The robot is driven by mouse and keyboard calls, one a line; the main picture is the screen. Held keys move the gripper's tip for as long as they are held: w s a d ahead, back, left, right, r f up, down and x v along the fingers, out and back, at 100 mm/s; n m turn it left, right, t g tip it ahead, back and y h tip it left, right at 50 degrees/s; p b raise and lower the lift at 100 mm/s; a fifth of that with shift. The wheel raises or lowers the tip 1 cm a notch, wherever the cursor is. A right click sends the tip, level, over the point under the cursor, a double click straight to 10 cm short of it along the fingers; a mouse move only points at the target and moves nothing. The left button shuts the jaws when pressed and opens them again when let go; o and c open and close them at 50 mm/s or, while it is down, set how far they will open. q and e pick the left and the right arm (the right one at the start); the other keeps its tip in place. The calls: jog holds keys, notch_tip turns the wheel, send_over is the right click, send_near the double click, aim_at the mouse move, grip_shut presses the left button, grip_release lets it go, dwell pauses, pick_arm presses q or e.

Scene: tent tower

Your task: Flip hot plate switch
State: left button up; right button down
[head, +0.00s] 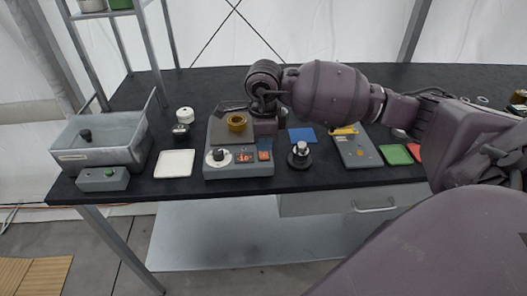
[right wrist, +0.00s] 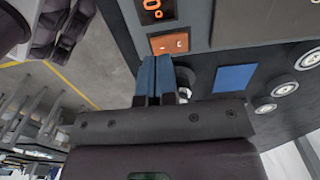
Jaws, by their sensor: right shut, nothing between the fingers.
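The grey hot plate (head: 238,172) stands at the table's front edge in the head view, with a white dial (head: 218,156), a lit orange display (head: 244,157) and an orange switch (head: 264,155) on its front. A brass-coloured ring-like piece (head: 237,122) sits on top. My right gripper (head: 264,141) hangs over the hot plate's right side, close above the switch. In the right wrist view its blue fingertips (right wrist: 156,62) are together, empty, just short of the orange switch (right wrist: 169,43); contact cannot be judged. My left gripper is not identifiable.
A dark knobbed device (head: 300,156) stands right of the hot plate, with a blue pad (head: 302,134) behind it. A grey panel (head: 357,152) and green tray (head: 396,154) lie right.

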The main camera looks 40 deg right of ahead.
aim_at(264, 156)
jog(key=shift+f+b, duration=0.65)
jog(key=shift+f, duration=0.65)
dwell(1.4)
jog(key=shift+r, duration=0.2)
jog(key=shift+r+p, duration=1.5)
jog(key=shift+r, duration=1.9)
